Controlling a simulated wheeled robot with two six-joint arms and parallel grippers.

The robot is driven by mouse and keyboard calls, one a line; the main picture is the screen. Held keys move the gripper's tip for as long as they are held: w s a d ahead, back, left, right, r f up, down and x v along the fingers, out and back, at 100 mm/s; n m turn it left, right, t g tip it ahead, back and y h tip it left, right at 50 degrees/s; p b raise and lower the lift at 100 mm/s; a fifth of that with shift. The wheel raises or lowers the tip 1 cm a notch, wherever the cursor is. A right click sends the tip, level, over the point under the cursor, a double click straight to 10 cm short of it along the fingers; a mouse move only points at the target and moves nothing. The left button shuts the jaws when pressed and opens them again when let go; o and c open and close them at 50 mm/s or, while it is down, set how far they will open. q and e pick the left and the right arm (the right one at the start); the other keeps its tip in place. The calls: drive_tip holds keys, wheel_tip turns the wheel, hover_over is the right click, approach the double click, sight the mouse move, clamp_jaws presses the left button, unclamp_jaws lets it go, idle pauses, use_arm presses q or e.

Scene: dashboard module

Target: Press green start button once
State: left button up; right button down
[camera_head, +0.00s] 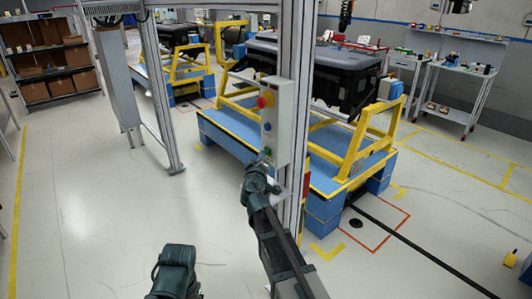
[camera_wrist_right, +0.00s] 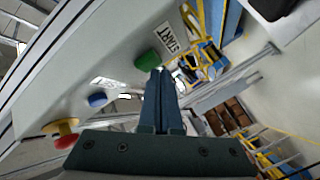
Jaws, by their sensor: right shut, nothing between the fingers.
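The green start button (camera_wrist_right: 147,61) sticks out of a pale control box in the right wrist view, beside a START label (camera_wrist_right: 166,38). My right gripper (camera_wrist_right: 160,74) is shut and empty. Its fingertips are right at the green button's edge; I cannot tell whether they touch it or whether it is pushed in. In the head view the control box (camera_head: 284,122) hangs on a metal post, and my right gripper (camera_head: 261,163) is at its lower end, largely hiding the green button. Only part of my left arm shows at the bottom, not its gripper.
On the same box are a blue button (camera_wrist_right: 97,99) and a red knob on a yellow base (camera_wrist_right: 64,130). The metal post (camera_head: 296,60) stands behind the box. A blue and yellow stand (camera_head: 340,165) carries a black dashboard module (camera_head: 315,70). The floor at left is clear.

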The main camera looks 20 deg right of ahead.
drive_tip(key=shift+w+d, duration=0.1)
drive_tip(key=shift+d, duration=0.3)
idle(0.3)
drive_tip(key=shift+a, duration=0.15)
drive_tip(key=shift+s+a, duration=0.3)
drive_tip(key=shift+a, duration=0.35)
drive_tip(key=a, duration=0.1)
drive_tip(key=s+a, duration=0.1)
drive_tip(key=a, duration=0.2)
drive_tip(key=shift+s+a, duration=0.35)
idle(0.8)
